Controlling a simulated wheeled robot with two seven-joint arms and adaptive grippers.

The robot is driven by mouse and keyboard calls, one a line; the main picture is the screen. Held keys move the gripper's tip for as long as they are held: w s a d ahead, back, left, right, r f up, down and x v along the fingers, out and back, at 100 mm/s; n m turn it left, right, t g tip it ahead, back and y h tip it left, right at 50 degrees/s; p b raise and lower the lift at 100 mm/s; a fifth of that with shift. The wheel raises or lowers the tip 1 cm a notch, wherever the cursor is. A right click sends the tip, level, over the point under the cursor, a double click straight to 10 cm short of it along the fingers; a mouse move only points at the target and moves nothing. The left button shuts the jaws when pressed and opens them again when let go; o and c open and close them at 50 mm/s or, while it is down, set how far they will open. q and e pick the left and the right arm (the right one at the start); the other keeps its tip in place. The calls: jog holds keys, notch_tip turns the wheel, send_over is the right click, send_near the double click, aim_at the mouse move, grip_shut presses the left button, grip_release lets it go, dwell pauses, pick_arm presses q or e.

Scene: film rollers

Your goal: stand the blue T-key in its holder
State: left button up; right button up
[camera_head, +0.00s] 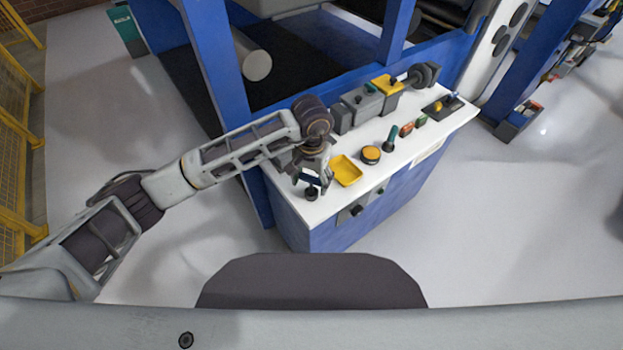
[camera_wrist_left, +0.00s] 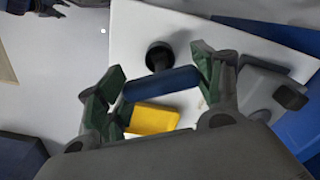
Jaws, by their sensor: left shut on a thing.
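My left gripper (camera_head: 313,178) is over the near left corner of the white cabinet top, pointing down. It is shut on the blue T-key (camera_wrist_left: 160,84), whose dark blue crossbar spans between the green fingertips in the left wrist view. The key's shaft is hidden, so I cannot tell whether it is in the holder. The black round holder (camera_wrist_left: 158,55) stands on the white top just beyond the bar in the left wrist view. In the head view the holder (camera_head: 311,194) shows just below the fingertips. My right gripper is not in view.
A yellow tray (camera_head: 346,170) lies close beside the gripper; it also shows in the left wrist view (camera_wrist_left: 153,119). An orange-topped round item (camera_head: 370,155), a dark green handle (camera_head: 389,139) and grey boxes (camera_head: 361,104) stand further along. A blue post (camera_head: 218,75) rises behind my arm.

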pick_arm(q)
jog(key=shift+f+b, duration=0.1)
jog(key=shift+b, duration=0.3)
dwell(0.4)
jog(key=o, duration=1.5)
jog(key=shift+o, duration=0.2)
jog(key=shift+o, duration=0.9)
jog(key=shift+r+p, duration=0.8)
jog(key=shift+r, duration=2.7)
